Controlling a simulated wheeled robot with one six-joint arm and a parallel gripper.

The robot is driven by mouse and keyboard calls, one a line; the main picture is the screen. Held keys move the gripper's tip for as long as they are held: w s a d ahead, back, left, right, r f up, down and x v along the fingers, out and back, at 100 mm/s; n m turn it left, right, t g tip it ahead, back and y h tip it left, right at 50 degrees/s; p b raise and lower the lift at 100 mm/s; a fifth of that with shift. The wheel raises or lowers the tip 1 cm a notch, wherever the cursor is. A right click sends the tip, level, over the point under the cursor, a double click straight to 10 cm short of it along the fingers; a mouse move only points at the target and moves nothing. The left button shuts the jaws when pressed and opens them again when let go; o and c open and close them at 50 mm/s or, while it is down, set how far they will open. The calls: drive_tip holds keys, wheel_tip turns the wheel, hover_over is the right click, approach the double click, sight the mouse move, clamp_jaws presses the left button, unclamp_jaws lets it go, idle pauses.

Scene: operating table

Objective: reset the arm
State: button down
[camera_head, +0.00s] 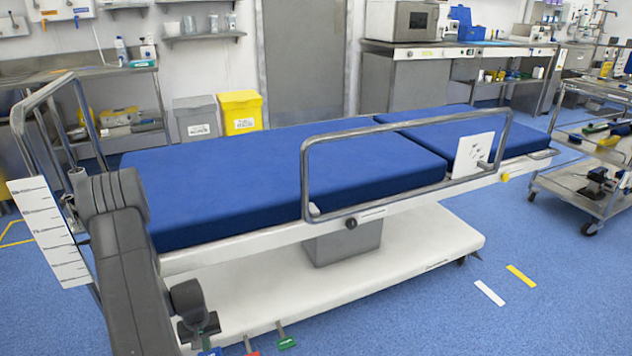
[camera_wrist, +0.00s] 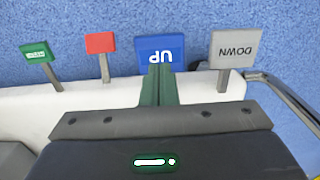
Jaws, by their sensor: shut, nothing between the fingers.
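My gripper (camera_wrist: 158,70) is shut and empty. Its green fingers point at the lower edge of the blue pedal marked UP (camera_wrist: 172,47) and overlap it in the wrist view; I cannot tell if they touch. The grey pedal marked DOWN (camera_wrist: 232,47) is to the right. A red pedal (camera_wrist: 101,43) and a green pedal (camera_wrist: 37,52) are to the left. In the head view my arm (camera_head: 125,260) reaches down at the left front of the operating table (camera_head: 385,240), and my gripper (camera_head: 209,324) is low by the pedals. The grey pedal is hidden there.
The blue-padded table has a raised side rail (camera_head: 405,131) and a metal frame (camera_head: 45,105) at the left with a white scale board (camera_head: 48,232). A metal cart (camera_head: 590,190) stands at the right. Blue floor at the front right is free.

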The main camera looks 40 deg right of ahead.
drive_tip(key=shift+r, duration=0.7)
drive_tip(key=shift+f, duration=0.15)
